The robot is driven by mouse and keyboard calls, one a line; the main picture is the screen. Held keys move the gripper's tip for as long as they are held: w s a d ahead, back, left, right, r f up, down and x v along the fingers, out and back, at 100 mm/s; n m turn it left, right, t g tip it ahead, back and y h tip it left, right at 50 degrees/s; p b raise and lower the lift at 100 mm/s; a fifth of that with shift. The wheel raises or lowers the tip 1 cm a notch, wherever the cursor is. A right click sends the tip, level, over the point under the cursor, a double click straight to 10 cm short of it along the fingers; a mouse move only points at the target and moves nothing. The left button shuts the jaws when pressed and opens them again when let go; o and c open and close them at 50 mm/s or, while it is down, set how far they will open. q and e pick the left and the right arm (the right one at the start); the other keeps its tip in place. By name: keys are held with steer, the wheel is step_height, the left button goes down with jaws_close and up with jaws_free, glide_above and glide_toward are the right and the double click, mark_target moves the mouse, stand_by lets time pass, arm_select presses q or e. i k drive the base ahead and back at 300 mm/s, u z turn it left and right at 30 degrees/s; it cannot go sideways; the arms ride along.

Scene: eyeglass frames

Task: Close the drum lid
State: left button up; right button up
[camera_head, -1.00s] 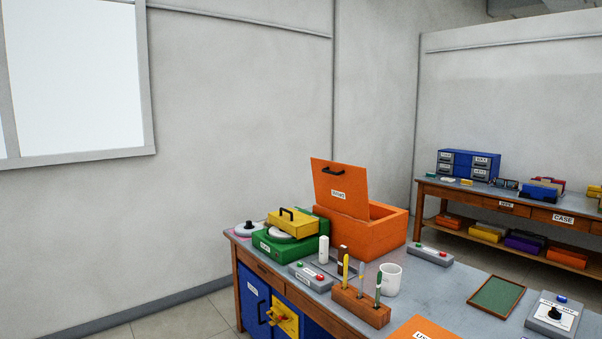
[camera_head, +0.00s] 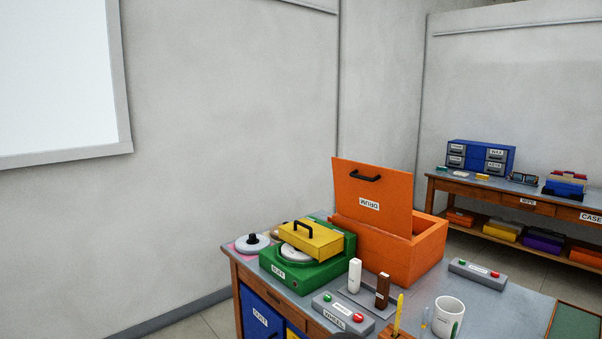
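An orange box (camera_head: 432,245) stands on the near workbench, right of centre. Its orange lid (camera_head: 371,190) is open, standing up and tilted slightly back, with a black handle (camera_head: 365,176) near its top edge. A white label on the lid shows upside down and seems to read "DRUM". Part of the box's dark inside shows to the right of the lid. Neither of my grippers can be made out. A dark rounded shape (camera_head: 345,335) is cut off at the bottom edge; I cannot tell what it is.
A green device (camera_head: 300,272) with a raised yellow cover (camera_head: 311,240) stands left of the box. In front are white and brown blocks, a grey button panel (camera_head: 342,312) and a white mug (camera_head: 448,317). A second bench stands behind at right.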

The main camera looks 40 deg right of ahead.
mark_target(381, 198)
steer(key=z, duration=0.1)
steer(key=i, duration=1.3)
steer(key=z, duration=1.1)
steer(key=i, duration=0.65)
steer(key=z, duration=0.45)
steer(key=k, duration=0.9)
steer(key=z, duration=0.15)
steer(key=i, duration=0.9)
steer(key=u, duration=0.05)
